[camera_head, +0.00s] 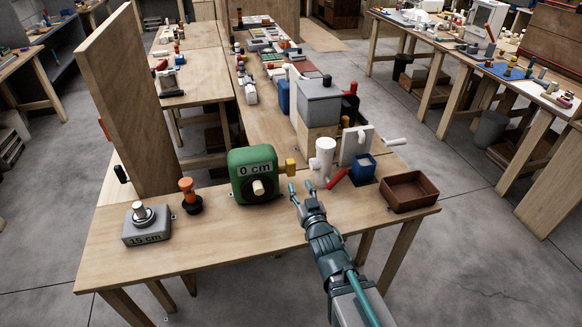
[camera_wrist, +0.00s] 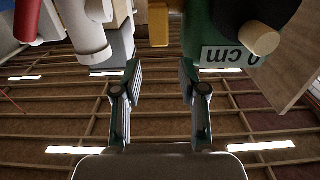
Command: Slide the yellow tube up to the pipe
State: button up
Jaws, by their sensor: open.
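A short yellow tube (camera_head: 290,167) sits just right of the green box labelled 0 cm (camera_head: 252,170). It also shows at the top centre of the wrist view (camera_wrist: 158,24), between the green box and a white pipe-like cylinder (camera_wrist: 84,35). That white cylinder (camera_head: 324,158) stands to the right of the tube in the head view. I cannot tell which part is the pipe the tube belongs to. My gripper (camera_head: 301,187) is open and empty, in front of the yellow tube and apart from it. In the wrist view its two fingers (camera_wrist: 160,82) are spread below the tube.
A red handle (camera_head: 338,177), a blue box (camera_head: 364,166) and a brown tray (camera_head: 408,191) lie to the right. An orange-and-black button (camera_head: 189,195) and a grey box labelled 15 cm (camera_head: 147,225) stand left.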

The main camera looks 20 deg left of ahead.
aim_at(292, 167)
jog(key=b+x, duration=0.2)
jog(key=x, duration=0.8)
jog(key=shift+w+a+b, duration=0.15)
jog(key=shift+w+b, duration=0.15)
jog(key=shift+w, duration=0.05)
grip_shut()
